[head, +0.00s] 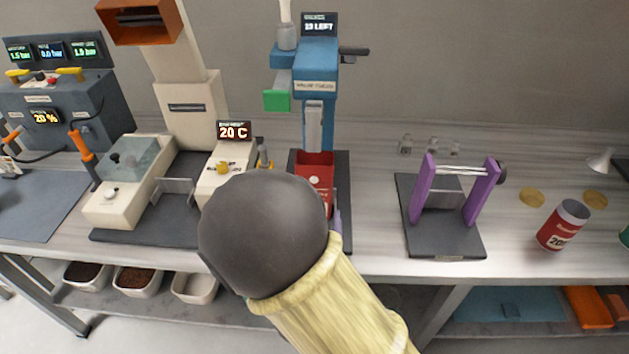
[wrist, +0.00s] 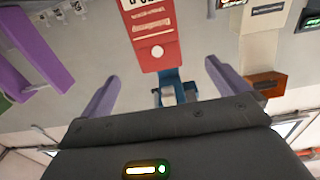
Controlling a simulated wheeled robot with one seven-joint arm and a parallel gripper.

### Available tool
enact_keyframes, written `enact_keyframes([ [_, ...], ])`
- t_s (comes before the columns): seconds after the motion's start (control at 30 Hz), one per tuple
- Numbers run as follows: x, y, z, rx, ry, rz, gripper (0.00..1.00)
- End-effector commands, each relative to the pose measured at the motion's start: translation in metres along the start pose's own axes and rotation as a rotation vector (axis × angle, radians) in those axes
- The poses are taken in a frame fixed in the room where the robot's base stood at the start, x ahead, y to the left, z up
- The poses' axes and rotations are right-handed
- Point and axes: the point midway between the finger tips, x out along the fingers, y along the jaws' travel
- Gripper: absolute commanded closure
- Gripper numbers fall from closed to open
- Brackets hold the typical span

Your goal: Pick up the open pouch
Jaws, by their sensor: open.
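The open pouch is red with a pale printed label (wrist: 152,38). In the head view the red pouch (head: 314,166) stands upright with its top open at the foot of the blue valve press (head: 305,80). My arm covers its lower part there. In the wrist view my gripper (wrist: 162,71) is open and empty, with its two purple fingers spread. The pouch lies ahead of the fingers, across the gap between them, and no contact shows. In the head view my gripper is mostly hidden behind my dark wrist, with a sliver of purple finger showing.
A cream machine (head: 190,110) stands left of the press. A purple-posted stand (head: 445,245) is to the right, with a red can (head: 563,225) beyond it. Bare counter (head: 375,240) lies between press and stand. Bins (head: 137,282) sit on the shelf below.

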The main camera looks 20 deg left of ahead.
Motion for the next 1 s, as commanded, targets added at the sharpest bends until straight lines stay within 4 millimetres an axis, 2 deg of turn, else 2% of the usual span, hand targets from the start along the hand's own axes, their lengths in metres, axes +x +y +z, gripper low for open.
enact_keyframes([
  [0.6, 0.105, 0.002, -0.001, -0.001, -0.001, 0.002, 0.0],
  [0.7, 0.111, 0.001, 0.0, -0.001, -0.001, 0.001, 0.0],
  [1.0, 0.112, 0.001, 0.0, -0.001, -0.002, 0.0, 0.0],
])
